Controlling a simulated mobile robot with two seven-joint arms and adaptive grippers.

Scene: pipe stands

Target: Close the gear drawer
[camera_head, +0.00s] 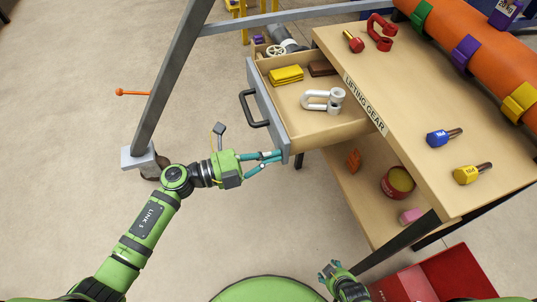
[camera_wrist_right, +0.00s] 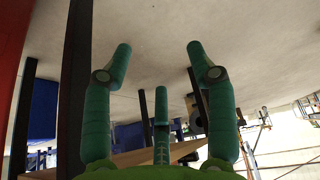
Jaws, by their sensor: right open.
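The gear drawer (camera_head: 259,92) is pulled out to the left from under the table top labelled LIFTING GEAR. It has a grey front panel and a dark handle (camera_head: 252,109). My left gripper (camera_head: 279,156) is at the near end of the drawer front, below the handle. Its fingers converge at the tips; contact with the panel is unclear. My right gripper (camera_head: 328,267) is open and empty, low beside the bench; its fingers fill the right wrist view (camera_wrist_right: 160,60).
A lower shelf (camera_head: 370,205) holds a red tin (camera_head: 397,182). A grey stand post (camera_head: 172,75) rises left. A red box (camera_head: 455,275) stands near right.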

